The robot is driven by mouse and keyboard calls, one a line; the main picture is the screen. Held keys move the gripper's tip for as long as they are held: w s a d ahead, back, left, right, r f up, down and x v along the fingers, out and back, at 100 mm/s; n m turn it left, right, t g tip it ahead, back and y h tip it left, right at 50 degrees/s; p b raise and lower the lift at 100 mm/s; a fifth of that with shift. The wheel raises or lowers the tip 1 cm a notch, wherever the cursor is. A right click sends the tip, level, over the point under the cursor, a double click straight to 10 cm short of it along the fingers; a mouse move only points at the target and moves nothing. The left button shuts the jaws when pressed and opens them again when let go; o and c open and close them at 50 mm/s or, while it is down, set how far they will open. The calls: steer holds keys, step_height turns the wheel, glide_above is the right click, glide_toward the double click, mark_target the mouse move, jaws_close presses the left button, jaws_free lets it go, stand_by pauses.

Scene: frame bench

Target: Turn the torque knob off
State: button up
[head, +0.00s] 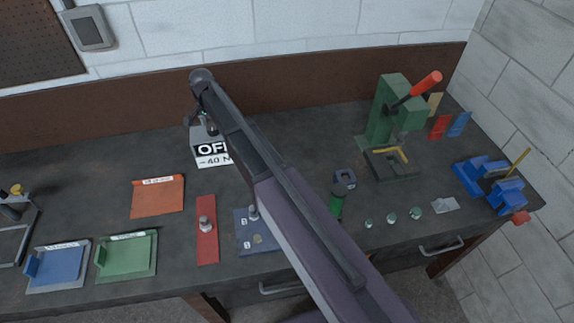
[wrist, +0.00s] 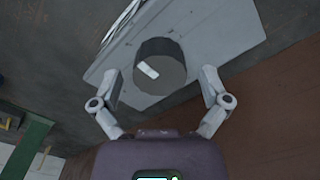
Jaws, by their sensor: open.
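The torque knob (wrist: 165,58) is a dark grey round cylinder with a white mark on its face. It sits on top of a light grey box (wrist: 215,25). In the head view the box (head: 214,160) stands at the back of the bench, with a front label reading "OFF" and "40 N", partly covered by my arm. My gripper (wrist: 162,80) is open, with one finger on each side of the knob's near edge; no contact is clear. In the head view my gripper (head: 203,121) is above the box, and the knob is hard to make out.
A green press (head: 385,112) with a red handle stands at the back right. A blue vise (head: 490,185) is at the far right. Orange (head: 157,198), green (head: 127,257) and blue (head: 57,268) trays lie at left. A red plate (head: 207,240) with a metal post is in front.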

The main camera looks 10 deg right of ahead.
mark_target(213, 126)
steer(key=m, duration=0.3)
step_height(213, 126, up, 14)
steer(key=p, duration=1.4)
steer(key=s+d+f+n+b, duration=0.5)
steer(key=s+d+f+b, duration=0.2)
steer(key=s+d, duration=0.3)
steer(key=s+d+f+n+b, duration=0.5)
steer(key=s+d+f+b, duration=0.3)
steer(key=s+d, duration=0.2)
steer(key=shift+s+d, duration=0.4)
steer(key=shift+s, duration=0.95)
steer(key=shift+r, duration=0.1)
steer(key=shift+n, duration=0.7)
steer(key=s, duration=0.1)
steer(key=s+d+f+b, duration=0.1)
steer(key=s+d+f, duration=0.1)
steer(key=shift+s+b, duration=0.2)
steer(key=shift+b, duration=0.2)
